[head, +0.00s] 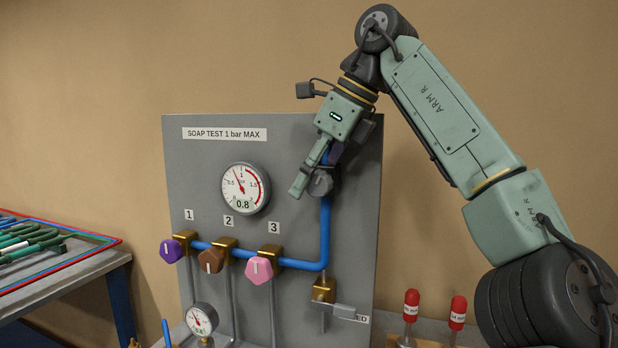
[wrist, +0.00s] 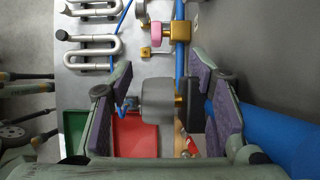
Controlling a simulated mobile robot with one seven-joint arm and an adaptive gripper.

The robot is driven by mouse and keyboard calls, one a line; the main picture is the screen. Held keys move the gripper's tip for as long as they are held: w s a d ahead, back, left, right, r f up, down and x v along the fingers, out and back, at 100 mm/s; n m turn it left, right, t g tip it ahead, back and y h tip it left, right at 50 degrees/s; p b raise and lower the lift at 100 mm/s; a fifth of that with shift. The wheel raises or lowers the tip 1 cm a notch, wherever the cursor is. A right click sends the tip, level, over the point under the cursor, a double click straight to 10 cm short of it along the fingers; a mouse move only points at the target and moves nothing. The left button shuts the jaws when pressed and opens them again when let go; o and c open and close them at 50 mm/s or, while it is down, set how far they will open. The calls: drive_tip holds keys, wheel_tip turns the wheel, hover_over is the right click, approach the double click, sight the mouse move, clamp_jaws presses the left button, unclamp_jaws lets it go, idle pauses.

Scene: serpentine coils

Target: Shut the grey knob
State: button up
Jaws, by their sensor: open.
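The grey knob (head: 321,183) sits on the upper right of the grey panel, on the vertical blue pipe, partly hidden by my gripper in the head view. In the wrist view the grey knob (wrist: 158,101) shows between my two purple-padded fingers, with a brass stem (wrist: 180,104) beside it. My gripper (head: 316,172) is open around the knob, one finger on each side. In the wrist view, gaps show between the pads and the knob. The knob's exact turn is hard to read.
Purple (head: 171,250), brown (head: 211,260) and pink (head: 259,270) knobs sit lower left on the panel (head: 290,150), below a round gauge (head: 245,188) reading 0.8. A brass valve with a grey lever (head: 344,311) is below.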

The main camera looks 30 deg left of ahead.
drive_tip(key=shift+r, duration=0.1)
drive_tip(key=shift+w+d+r, duration=0.1)
drive_tip(key=shift+d+r, duration=0.1)
drive_tip(key=shift+r, duration=0.1)
drive_tip(key=w+d, duration=0.3)
drive_tip(key=d, duration=0.8)
drive_tip(key=shift+d, duration=0.4)
drive_tip(key=shift+r, duration=0.1)
